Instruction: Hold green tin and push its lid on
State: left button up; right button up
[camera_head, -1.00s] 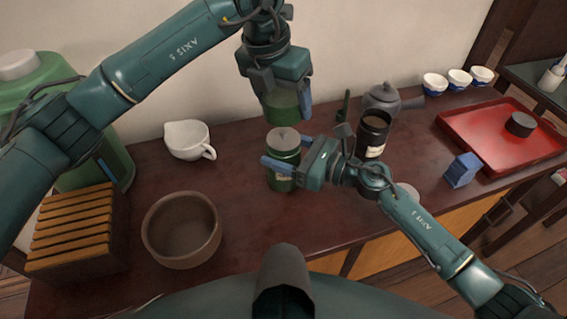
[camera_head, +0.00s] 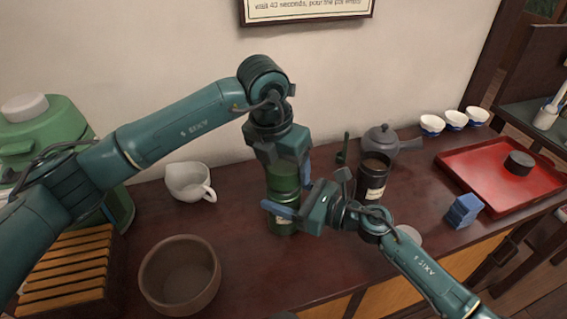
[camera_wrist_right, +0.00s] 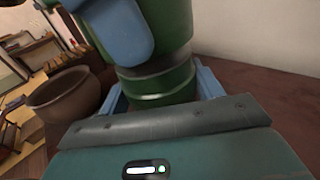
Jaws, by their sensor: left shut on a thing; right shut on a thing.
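The green tin (camera_head: 284,227) stands upright on the dark counter near the middle, with a pale label on its front. My right gripper (camera_head: 290,195) is shut around its body from the right. The green lid (camera_head: 283,183) is in my left gripper (camera_head: 284,168), which is shut on it from above. The lid sits over the tin's mouth, roughly in line with it. In the right wrist view, a dark grey band (camera_wrist_right: 160,67) shows between the lid (camera_wrist_right: 172,42) and the tin's body (camera_wrist_right: 165,91). The fingers hide part of both.
A brown bowl (camera_head: 157,292) and white pouring cup (camera_head: 187,184) stand to the left. A dark canister (camera_head: 372,181), grey teapot (camera_head: 381,142), blue block (camera_head: 463,211) and red tray (camera_head: 478,181) are to the right. Bare counter lies in front of the tin.

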pick_arm(q)
jog(key=shift+x, duration=0.85)
jog(key=shift+s+a+f, duration=0.15)
jog(key=shift+a+f, duration=0.05)
jog(key=shift+f, duration=0.45)
jog(key=o, duration=0.9)
jog(key=shift+o, duration=0.7)
jog(key=shift+s+d, duration=0.1)
jog(key=shift+d, duration=0.05)
jog(key=shift+s+d, duration=0.1)
jog(key=shift+d, duration=0.05)
pick_arm(e)
jog(key=shift+a, duration=0.1)
pick_arm(q)
jog(key=v, duration=1.2)
jog(key=shift+w+a, duration=0.25)
jog(key=shift+a, duration=0.1)
pick_arm(e)
jog(key=o, duration=1.5)
